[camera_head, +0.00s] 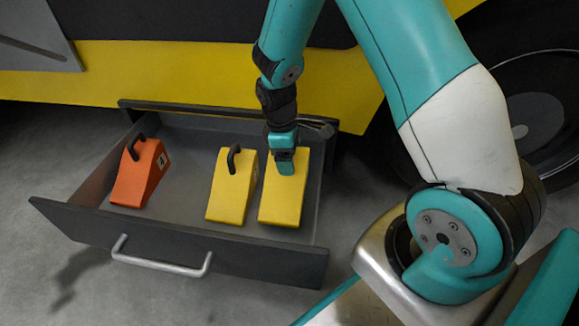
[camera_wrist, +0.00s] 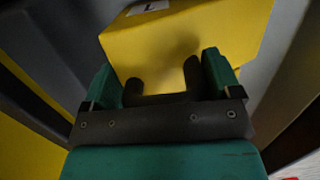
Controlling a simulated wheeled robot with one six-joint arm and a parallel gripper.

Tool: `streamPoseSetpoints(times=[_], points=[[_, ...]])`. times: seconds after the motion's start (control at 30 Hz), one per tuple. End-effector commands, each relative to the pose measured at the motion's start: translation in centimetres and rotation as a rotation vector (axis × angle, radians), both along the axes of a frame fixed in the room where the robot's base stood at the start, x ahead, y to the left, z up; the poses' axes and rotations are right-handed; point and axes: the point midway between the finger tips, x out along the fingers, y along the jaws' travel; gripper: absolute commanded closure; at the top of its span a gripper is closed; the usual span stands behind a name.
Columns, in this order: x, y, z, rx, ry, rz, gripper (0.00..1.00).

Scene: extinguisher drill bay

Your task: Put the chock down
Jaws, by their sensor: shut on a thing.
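My gripper (camera_head: 284,167) is over the right part of an open drawer (camera_head: 180,247), shut on the dark handle of a yellow chock (camera_head: 283,207). This chock is in the drawer's right part; I cannot tell whether it touches the drawer floor. In the wrist view the held chock (camera_wrist: 190,40) fills the upper middle, with a white label marked with a letter on it. Its handle (camera_wrist: 160,98) shows between the fingers of my gripper (camera_wrist: 170,85). A second yellow chock (camera_head: 228,200) stands close to its left. An orange chock (camera_head: 137,178) stands in the drawer's left part.
The drawer's front has a metal bar handle (camera_head: 160,262). Bare drawer floor (camera_head: 187,190) lies between the orange chock and the middle yellow chock. A yellow and dark vehicle body (camera_head: 190,70) is behind, with a large wheel (camera_head: 545,110) at right. Grey floor surrounds the drawer.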

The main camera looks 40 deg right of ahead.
Motion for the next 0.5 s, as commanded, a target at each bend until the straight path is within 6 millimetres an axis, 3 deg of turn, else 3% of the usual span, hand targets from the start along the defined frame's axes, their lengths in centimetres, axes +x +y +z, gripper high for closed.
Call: streamPoseSetpoints(times=[0.03,0.13,0.5], points=[[0.0,0.0,-1.4,0.001,0.001,0.0,0.99],[0.0,0.0,-2.7,0.001,-0.001,0.0,0.99],[0.0,0.0,-2.9,0.0,-0.001,0.0,0.99]])
